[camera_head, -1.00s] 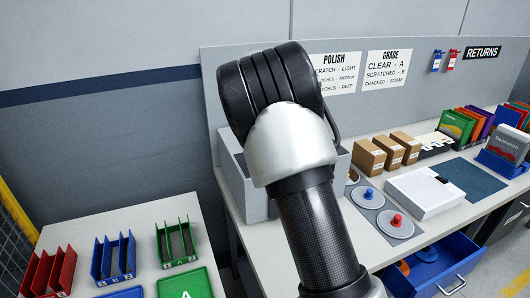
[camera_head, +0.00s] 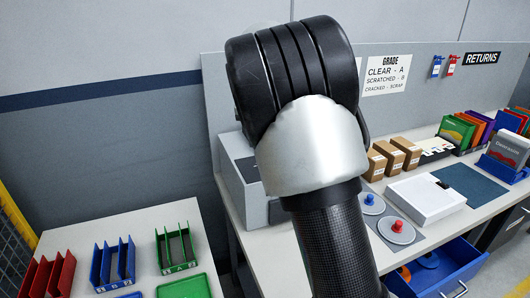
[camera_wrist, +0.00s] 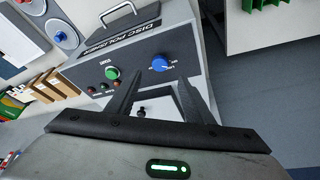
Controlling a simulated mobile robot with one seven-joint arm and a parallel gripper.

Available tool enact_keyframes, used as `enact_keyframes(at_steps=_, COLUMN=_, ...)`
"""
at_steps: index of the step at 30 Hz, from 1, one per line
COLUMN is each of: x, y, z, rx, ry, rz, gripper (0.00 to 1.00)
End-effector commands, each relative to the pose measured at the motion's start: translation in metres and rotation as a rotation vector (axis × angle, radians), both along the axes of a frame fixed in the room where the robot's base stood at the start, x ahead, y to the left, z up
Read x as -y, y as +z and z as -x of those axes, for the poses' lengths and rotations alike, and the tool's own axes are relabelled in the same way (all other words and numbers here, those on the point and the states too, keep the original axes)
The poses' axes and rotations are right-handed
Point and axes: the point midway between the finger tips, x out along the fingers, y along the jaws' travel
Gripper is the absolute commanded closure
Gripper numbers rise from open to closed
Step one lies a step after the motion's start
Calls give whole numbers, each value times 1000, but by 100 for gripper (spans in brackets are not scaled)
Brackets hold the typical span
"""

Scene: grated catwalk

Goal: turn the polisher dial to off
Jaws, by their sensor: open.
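The disc polisher (camera_wrist: 135,45) is a grey box with a dark, labelled front panel in the wrist view. A blue dial (camera_wrist: 160,64) is on that panel, with small white marks beside it; I cannot read which one it points to. A green knob (camera_wrist: 112,73) is on the same panel. My gripper (camera_wrist: 160,82) is open, its two dark fingers pointing at the panel, with the blue dial just beyond and between their tips. No contact is visible. In the head view the polisher (camera_head: 232,180) is partly hidden behind my arm, and my gripper is hidden.
Small buttons (camera_wrist: 103,87) sit near the green knob. Discs with blue and red knobs (camera_head: 397,230), a white box (camera_head: 425,195) and cartons (camera_head: 405,150) stand right of the polisher. An open blue drawer (camera_head: 450,270) juts out below. A side table (camera_head: 130,225) holds coloured racks.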

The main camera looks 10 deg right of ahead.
Motion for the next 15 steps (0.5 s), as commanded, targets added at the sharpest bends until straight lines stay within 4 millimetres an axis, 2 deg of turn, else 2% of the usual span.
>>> enact_keyframes(at_steps=1, x=-2, y=14, z=4, rx=5, ry=1, rz=-1, gripper=53)
enact_keyframes(at_steps=6, x=-7, y=48, z=18, rx=4, ry=2, rz=0, gripper=53)
enact_keyframes(at_steps=12, x=-10, y=73, z=28, rx=2, ry=2, rz=0, gripper=53)
enact_keyframes(at_steps=15, x=-10, y=78, z=30, rx=2, ry=1, rz=0, gripper=53)
